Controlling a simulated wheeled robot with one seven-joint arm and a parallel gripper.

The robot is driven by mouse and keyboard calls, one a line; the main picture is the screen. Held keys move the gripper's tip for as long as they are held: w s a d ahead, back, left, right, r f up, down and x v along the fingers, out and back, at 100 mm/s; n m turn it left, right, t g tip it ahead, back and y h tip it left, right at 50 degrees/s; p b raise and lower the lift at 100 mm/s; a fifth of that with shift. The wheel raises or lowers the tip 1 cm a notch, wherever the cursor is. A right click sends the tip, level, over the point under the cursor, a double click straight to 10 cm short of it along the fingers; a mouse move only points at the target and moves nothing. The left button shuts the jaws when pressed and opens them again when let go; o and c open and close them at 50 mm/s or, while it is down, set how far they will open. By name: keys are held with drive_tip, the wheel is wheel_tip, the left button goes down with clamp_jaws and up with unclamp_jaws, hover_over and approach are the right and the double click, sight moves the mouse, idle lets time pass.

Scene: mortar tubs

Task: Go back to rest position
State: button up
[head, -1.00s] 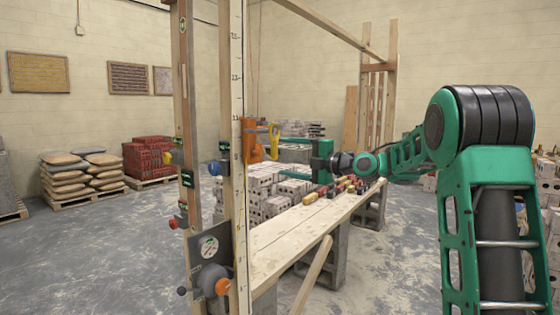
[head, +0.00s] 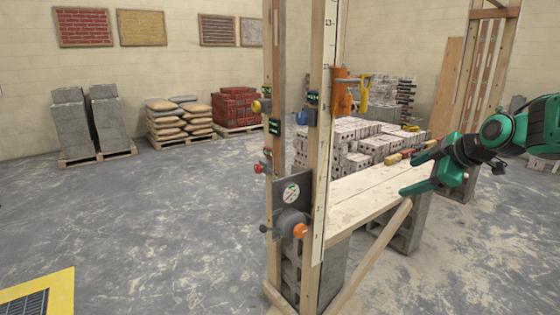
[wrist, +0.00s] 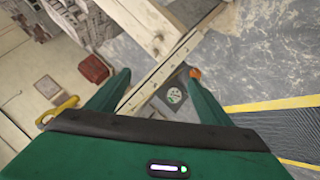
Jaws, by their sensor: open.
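My green gripper (head: 416,170) is at the right of the head view, above the plank bench, its two fingers apart and pointing left. Nothing is between them. In the wrist view the gripper (wrist: 158,76) also has its fingers spread, with a wooden post and a dial plate seen beyond the gap. I cannot tell from the frames that the fingers touch anything.
The plank bench (head: 350,200) rests on blocks. Pale bricks (head: 350,140) are stacked behind.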

drive_tip(key=s+d+f+m+g+h, duration=0.1)
drive_tip(key=s+f+m+g, duration=0.2)
drive_tip(key=s, duration=1)
drive_tip(key=s+d+f+m+g+h, duration=0.1)
drive_tip(key=s+f+m+g, duration=0.2)
drive_tip(key=s+f+m, duration=0.3)
drive_tip(key=s+d+f+m+g, duration=0.2)
drive_tip(key=s+m, duration=0.8)
drive_tip(key=s, duration=1)
wheel_tip(320, 180, down, 3)
drive_tip(key=shift+r+g+h, duration=0.15)
drive_tip(key=shift+g+h, duration=0.25)
drive_tip(key=shift+g, duration=0.4)
drive_tip(key=shift+w+d, duration=0.1)
drive_tip(key=shift+w, duration=0.05)
drive_tip(key=shift+w+f, duration=0.25)
drive_tip(key=shift+w, duration=0.25)
